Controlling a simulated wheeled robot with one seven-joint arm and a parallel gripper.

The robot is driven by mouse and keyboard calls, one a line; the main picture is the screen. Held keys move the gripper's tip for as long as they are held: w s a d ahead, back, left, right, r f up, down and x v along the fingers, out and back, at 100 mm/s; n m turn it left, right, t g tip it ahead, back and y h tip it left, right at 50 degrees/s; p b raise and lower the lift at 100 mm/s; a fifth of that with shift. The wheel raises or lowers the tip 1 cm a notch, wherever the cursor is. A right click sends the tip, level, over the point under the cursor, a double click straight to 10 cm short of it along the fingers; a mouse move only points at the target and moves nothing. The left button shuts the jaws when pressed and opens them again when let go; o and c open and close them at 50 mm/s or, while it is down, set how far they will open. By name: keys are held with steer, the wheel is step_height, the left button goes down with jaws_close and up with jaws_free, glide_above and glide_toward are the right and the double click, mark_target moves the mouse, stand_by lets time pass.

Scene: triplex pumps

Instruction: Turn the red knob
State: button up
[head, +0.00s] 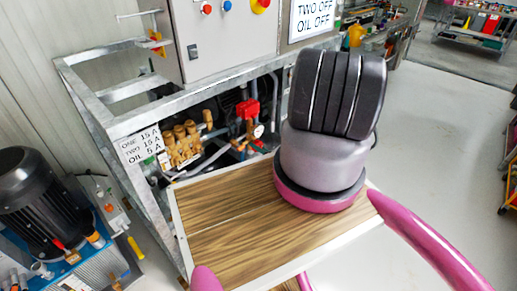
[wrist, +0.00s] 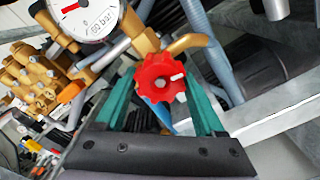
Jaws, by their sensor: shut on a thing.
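The red knob (wrist: 161,78) is a scalloped wheel with a small white mark, in the middle of the wrist view. My gripper (wrist: 158,84) has its two green fingers on either side of the knob, shut on it. The knob sits among brass pipe fittings, right beside a round white pressure gauge (wrist: 88,15). In the head view I cannot make out my gripper's fingers. A red part (head: 248,108) shows there among the pipes near a small gauge; I cannot tell whether it is the same knob.
Brass pump fittings (head: 180,145) sit inside a grey metal frame (head: 130,118), and also show in the wrist view (wrist: 35,80). A grey control cabinet (head: 225,45) stands above. A black motor (head: 38,200) is at the left.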

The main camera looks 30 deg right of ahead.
steer(key=shift+m, duration=0.3)
steer(key=o, duration=1.3)
steer(key=shift+o, duration=0.2)
steer(key=v, duration=1.1)
